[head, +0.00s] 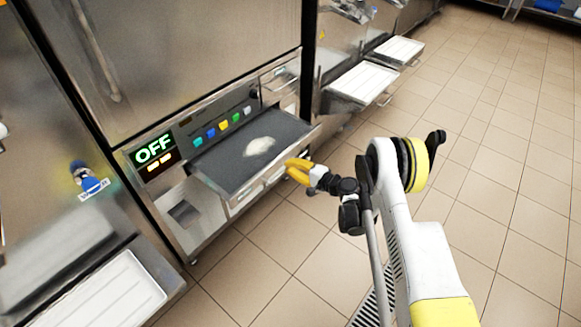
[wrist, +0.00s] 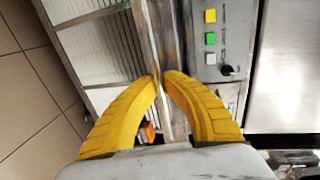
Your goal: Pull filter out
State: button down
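What I take to be the filter is a wide unit with a dark top (head: 232,165), jutting out from the machine below its control panel. A pale patch (head: 260,147) lies on its top. Its front has metal-framed, pale slatted panels, seen in the wrist view (wrist: 98,45). My gripper (head: 290,169) is at the front edge of this unit. In the wrist view, its yellow fingertips (wrist: 161,74) are close together at the metal rim and appear shut on it. The fingers hide the exact contact.
The control panel (head: 223,125) has coloured buttons and a green OFF display (head: 154,149). White trays (head: 365,82) jut from neighbouring machines at the back, and another tray (head: 110,300) is at lower left. The tiled floor at right is clear.

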jog(key=shift+r, duration=0.1)
jog(key=c, duration=1.5)
grip_release()
jog(key=o, duration=0.8)
notch_tip(320, 180, up, 6)
jog(key=shift+w+r, duration=0.15)
notch_tip(320, 180, up, 3)
jog(key=c, duration=0.8)
jog(key=shift+r, duration=0.35)
